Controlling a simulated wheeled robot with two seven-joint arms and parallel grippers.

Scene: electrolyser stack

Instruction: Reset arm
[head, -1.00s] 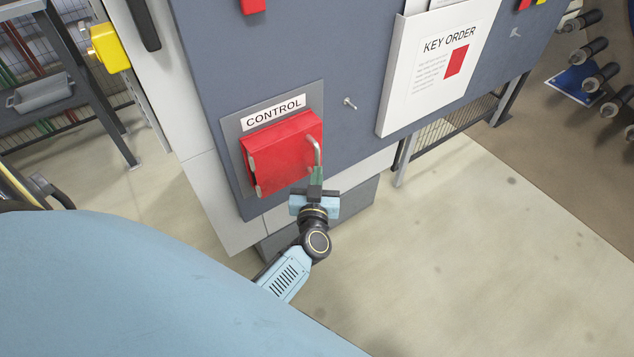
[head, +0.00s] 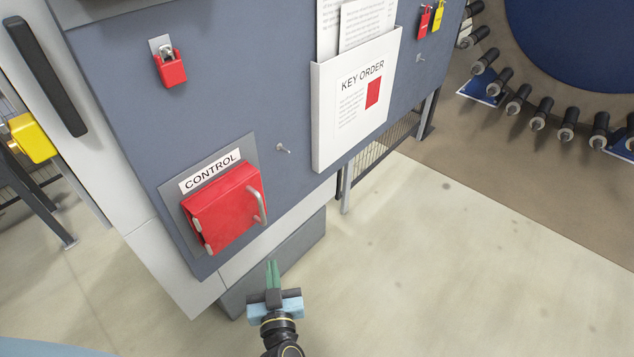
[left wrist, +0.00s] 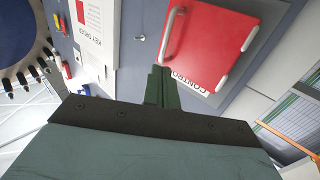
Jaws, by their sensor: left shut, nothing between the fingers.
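My left gripper (head: 272,275) is shut and empty, with its green fingers together. In the head view it is below the red CONTROL box, apart from it, in front of the cabinet's lower edge. In the left wrist view its fingers (left wrist: 160,88) point toward the panel. The red CONTROL box (head: 222,208) has a metal handle (head: 260,206) on its right side, and its cover looks closed. The red box also shows in the left wrist view (left wrist: 208,45), with its handle (left wrist: 172,36) clear of my fingers. My right gripper is not in view.
The grey cabinet panel (head: 235,95) carries a red padlock (head: 171,68), a small metal peg (head: 283,149) and a white KEY ORDER holder (head: 325,140) with papers. The floor (head: 450,270) to the right is clear.

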